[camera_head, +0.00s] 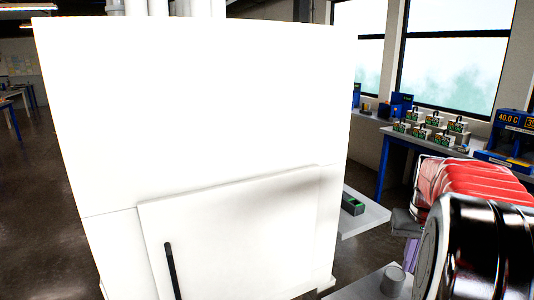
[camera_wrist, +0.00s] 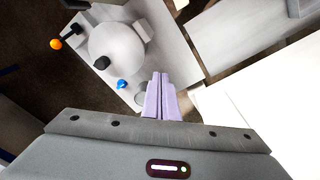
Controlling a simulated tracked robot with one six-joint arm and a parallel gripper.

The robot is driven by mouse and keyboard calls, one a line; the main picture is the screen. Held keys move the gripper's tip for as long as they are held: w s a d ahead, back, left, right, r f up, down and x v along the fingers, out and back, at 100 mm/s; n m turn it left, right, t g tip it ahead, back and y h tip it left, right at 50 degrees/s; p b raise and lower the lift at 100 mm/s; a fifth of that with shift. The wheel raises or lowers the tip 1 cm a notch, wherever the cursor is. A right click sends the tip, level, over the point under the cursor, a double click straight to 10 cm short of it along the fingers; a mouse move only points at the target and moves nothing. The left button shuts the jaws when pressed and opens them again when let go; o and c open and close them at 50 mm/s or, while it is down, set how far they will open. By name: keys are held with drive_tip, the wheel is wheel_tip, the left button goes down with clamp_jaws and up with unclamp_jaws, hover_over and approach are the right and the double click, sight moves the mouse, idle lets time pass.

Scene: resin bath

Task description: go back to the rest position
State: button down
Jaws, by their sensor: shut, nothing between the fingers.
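My gripper (camera_wrist: 160,80) shows in the wrist view as two pale purple fingers pressed together, with nothing between them. They reach over a light grey platform (camera_wrist: 178,62) that carries a large round disc (camera_wrist: 116,46). The fingertips look apart from the disc, to its lower right; the height above the platform is hard to tell. In the head view my arm fills the lower right, and only a bit of purple finger (camera_head: 411,252) shows beside it; the fingertips are hidden there.
A large white cabinet (camera_head: 200,110) with a black handle (camera_head: 171,270) fills the head view's middle. A grey shelf with a small dark device (camera_head: 352,204) juts out on its right. Open floor lies left.

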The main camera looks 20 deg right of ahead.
drive_tip(key=s+a+n+t, duration=0.2)
drive_tip(key=a+n, duration=0.1)
drive_tip(key=a, duration=1.6)
drive_tip(key=s+a+r+n+t+y, duration=0.1)
drive_tip(key=s+a+n+t, duration=0.1)
drive_tip(key=a, duration=1.7)
drive_tip(key=shift+s+a+n+t, duration=0.35)
drive_tip(key=shift+s+n, duration=0.3)
drive_tip(key=shift+n, duration=0.55)
drive_tip(key=shift+d, duration=0.1)
